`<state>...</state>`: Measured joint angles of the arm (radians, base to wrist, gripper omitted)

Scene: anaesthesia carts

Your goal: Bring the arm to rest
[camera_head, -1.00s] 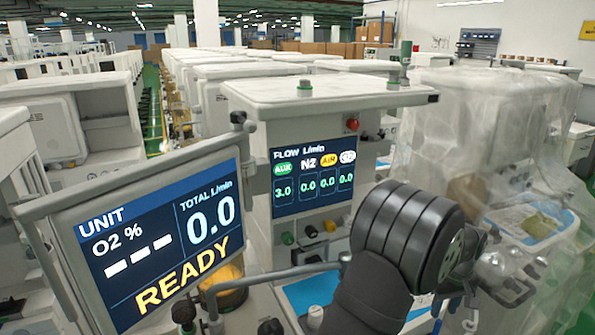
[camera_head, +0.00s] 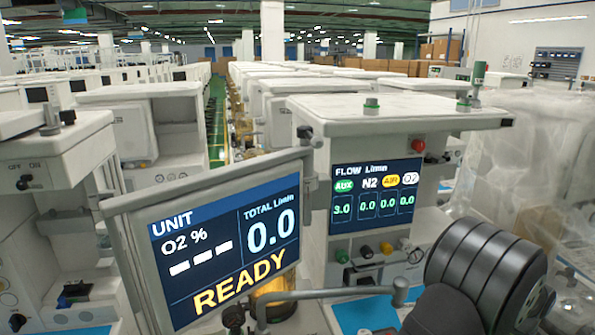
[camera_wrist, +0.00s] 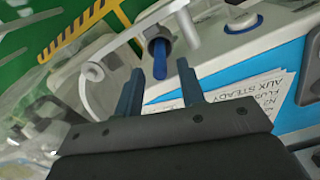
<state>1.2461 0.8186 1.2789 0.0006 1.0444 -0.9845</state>
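My gripper (camera_wrist: 160,80) shows in the wrist view with its two dark blue fingers apart. Nothing is gripped between them. A short blue-ended part (camera_wrist: 160,59) under a grey collar shows beyond the gap between the fingertips; I cannot tell how far away it is. In the head view my dark ribbed arm (camera_head: 487,275) fills the lower right, in front of the cart's right side, and the gripper itself is out of frame.
A tilted monitor (camera_head: 225,250) reads READY. Behind it, the cart's flow panel (camera_head: 375,195) shows AUX 3.0. A grey pipe (camera_head: 340,293) runs toward my arm. Plastic-wrapped equipment (camera_head: 530,165) stands at right. A printed sheet (camera_wrist: 235,105) lies on a blue surface in the wrist view.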

